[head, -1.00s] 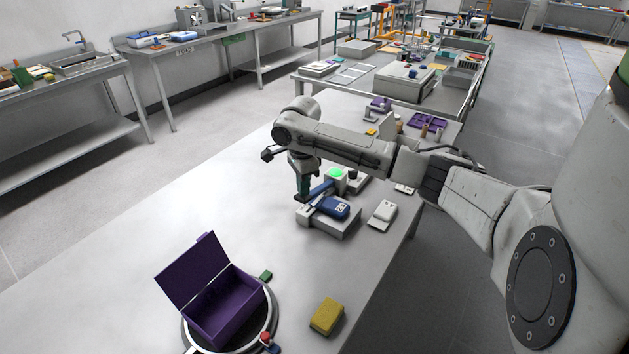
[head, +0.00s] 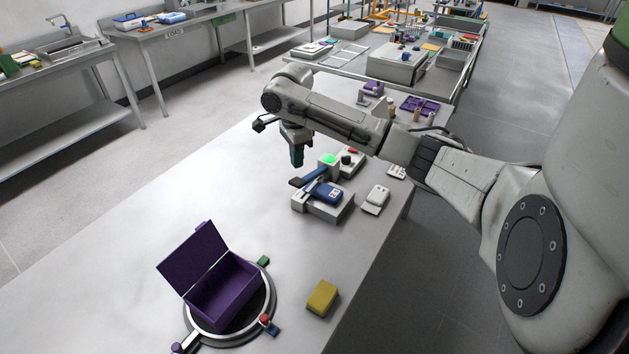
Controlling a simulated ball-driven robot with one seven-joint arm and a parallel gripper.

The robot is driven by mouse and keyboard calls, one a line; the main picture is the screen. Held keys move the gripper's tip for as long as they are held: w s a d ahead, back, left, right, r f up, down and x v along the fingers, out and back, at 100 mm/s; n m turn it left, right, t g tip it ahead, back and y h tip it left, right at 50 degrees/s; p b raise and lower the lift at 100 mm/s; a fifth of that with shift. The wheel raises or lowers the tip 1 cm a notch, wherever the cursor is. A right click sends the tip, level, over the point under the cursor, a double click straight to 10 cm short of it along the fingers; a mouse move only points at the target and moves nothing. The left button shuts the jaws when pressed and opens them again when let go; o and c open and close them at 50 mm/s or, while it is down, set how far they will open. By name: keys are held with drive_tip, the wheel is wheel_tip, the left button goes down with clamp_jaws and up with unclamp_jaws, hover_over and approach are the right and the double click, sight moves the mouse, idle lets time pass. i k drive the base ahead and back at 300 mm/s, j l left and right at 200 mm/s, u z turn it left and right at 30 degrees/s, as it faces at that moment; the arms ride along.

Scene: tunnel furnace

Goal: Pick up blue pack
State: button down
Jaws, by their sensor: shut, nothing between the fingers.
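The blue pack (head: 329,194) has a white label with dark marks and lies on top of a light grey device (head: 322,207) on the steel table. A blue lever with a dark end (head: 310,178) slants up beside it on the device. My gripper (head: 298,164), with dark teal fingers pointing down, hangs above and behind the pack, slightly to its left in the picture. It is shut and holds nothing. It is apart from the pack.
An open purple box (head: 218,300) stands in a round ring at the front. A yellow block (head: 322,298) lies to its right. A white handheld unit (head: 376,199) lies right of the device. A green-lit button (head: 329,159) is close to my gripper. The left table surface is clear.

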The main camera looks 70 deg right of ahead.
sight(328, 194)
drive_tip(key=z, duration=1.25)
